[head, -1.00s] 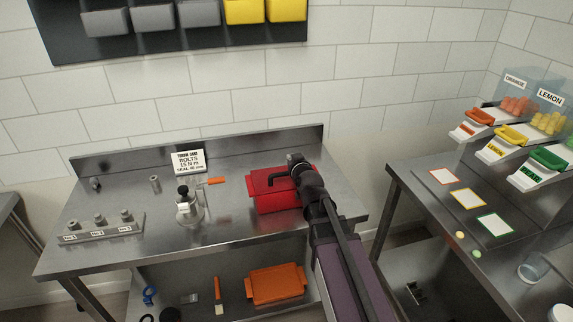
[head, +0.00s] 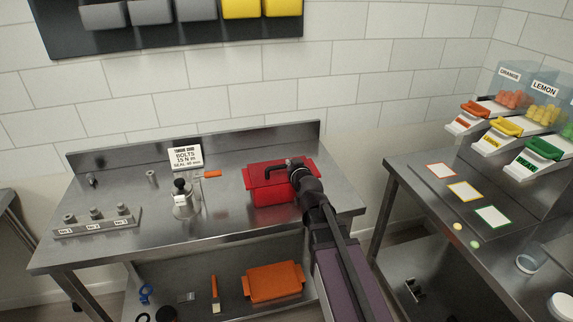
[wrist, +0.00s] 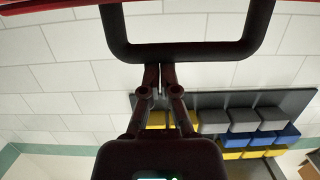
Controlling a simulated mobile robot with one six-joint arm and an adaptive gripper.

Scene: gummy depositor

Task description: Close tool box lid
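The red tool box (head: 272,197) stands at the right of the steel bench. Its lid (head: 258,169) looks down over the box, but I cannot tell if it is fully seated. The dark lid handle (head: 276,167) is at the top, beside the end of my arm. In the wrist view the handle (wrist: 200,50) is a wide dark loop, with a red edge along the top of the picture. My gripper (wrist: 161,68) has its fingers together, their tips at the handle's bar. They do not appear to span the bar. In the head view my arm hides the box's right end.
A metal device (head: 186,200), a torque card (head: 185,158) and a bolt holder (head: 95,222) stand left of the box. An orange bin (head: 273,283) is on the shelf below. A second table (head: 420,185) with candy dispensers is at right. Bare bench lies before the box.

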